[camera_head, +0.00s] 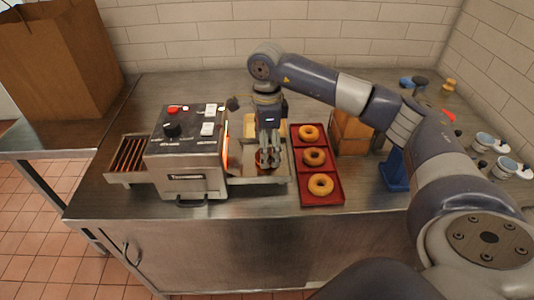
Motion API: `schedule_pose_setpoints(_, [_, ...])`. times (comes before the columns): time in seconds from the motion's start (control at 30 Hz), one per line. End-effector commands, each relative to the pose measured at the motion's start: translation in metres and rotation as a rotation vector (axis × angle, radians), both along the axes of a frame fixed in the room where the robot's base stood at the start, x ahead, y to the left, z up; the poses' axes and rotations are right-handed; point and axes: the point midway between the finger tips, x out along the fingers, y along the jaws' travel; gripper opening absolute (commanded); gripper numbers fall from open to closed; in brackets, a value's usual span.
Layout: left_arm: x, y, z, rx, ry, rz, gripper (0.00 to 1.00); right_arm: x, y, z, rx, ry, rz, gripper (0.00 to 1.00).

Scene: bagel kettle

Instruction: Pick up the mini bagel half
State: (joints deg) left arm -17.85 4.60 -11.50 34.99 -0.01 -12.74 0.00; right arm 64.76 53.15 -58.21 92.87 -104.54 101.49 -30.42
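My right arm reaches in from the right, and its gripper (268,162) points down over the metal tray (256,178) at the right side of the toaster. Something brown shows low around the fingertips, perhaps a mini bagel half, but the fingers cover most of it. I cannot tell whether the fingers are closed on it. Several whole bagels sit on a red tray (334,189) just right of the gripper; the nearest bagel (321,184) is light brown. My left gripper is not in view.
The conveyor toaster (187,156) stands left of the gripper, with a glowing orange opening facing it. A wooden box (352,132) stands behind the red tray, partly behind my arm. Small cups (484,141) stand at the far right. The steel counter's front edge is clear.

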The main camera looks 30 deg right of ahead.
Motion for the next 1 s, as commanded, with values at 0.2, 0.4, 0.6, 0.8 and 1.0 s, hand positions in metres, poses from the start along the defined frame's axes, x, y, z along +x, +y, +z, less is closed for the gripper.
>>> schedule_pose_setpoints(0.2, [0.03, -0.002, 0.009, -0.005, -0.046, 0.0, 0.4, 0.0, -0.001, -0.019, -0.001, 0.0, -0.001, 0.8])
schedule_pose_setpoints(0.4, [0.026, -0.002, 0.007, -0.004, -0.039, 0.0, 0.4, 0.0, -0.001, -0.02, 0.0, 0.0, -0.001, 0.8])
schedule_pose_setpoints(0.6, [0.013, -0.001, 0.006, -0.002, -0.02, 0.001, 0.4, 0.0, -0.001, -0.019, 0.0, 0.0, -0.001, 0.43])
schedule_pose_setpoints(0.8, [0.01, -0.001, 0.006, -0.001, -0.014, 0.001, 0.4, 0.0, -0.001, -0.019, 0.0, 0.0, -0.001, 0.43])
schedule_pose_setpoints(1.0, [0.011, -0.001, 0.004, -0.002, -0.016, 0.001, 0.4, 0.0, -0.001, -0.014, 0.0, -0.002, -0.001, 0.43])
